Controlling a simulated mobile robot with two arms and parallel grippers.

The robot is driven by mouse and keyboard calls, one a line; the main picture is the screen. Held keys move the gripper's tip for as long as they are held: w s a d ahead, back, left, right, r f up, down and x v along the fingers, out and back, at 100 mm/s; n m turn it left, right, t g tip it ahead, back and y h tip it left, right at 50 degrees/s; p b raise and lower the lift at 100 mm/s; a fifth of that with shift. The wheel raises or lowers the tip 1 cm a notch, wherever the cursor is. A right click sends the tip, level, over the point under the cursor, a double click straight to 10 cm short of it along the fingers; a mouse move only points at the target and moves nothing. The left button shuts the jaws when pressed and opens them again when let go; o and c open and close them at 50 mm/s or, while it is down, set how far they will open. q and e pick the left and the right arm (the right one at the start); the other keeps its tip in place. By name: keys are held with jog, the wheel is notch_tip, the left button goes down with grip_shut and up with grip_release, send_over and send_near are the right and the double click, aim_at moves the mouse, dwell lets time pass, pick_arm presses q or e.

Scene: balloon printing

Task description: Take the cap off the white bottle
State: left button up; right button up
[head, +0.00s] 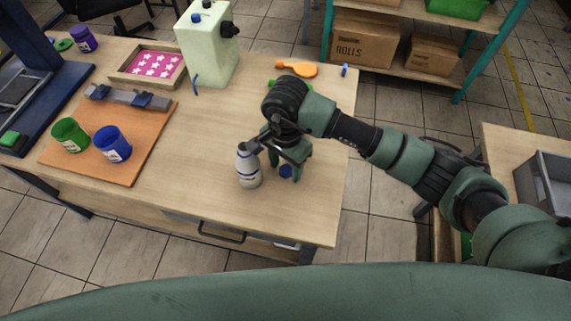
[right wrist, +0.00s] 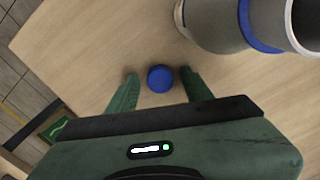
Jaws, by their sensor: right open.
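The white bottle (head: 248,166) stands upright near the front of the wooden table, with a blue band around it. In the right wrist view the bottle (right wrist: 222,22) shows at the upper right, its top a bare pale rim with no blue cap on it. A round blue cap (head: 286,171) lies on the table just right of the bottle. My right gripper (head: 287,162) is open and points down over the cap. In the right wrist view the cap (right wrist: 160,78) sits between the spread fingertips, with a gap on each side. My left gripper is out of view.
An orange board (head: 120,160) at the left holds a green cup (head: 70,136) and a blue cup (head: 113,145). A pale green machine (head: 208,45) and a pink star-patterned tray (head: 157,66) stand behind. The table's front right corner is clear.

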aim_at(285, 169)
notch_tip(285, 169, up, 12)
jog(key=b, duration=0.2)
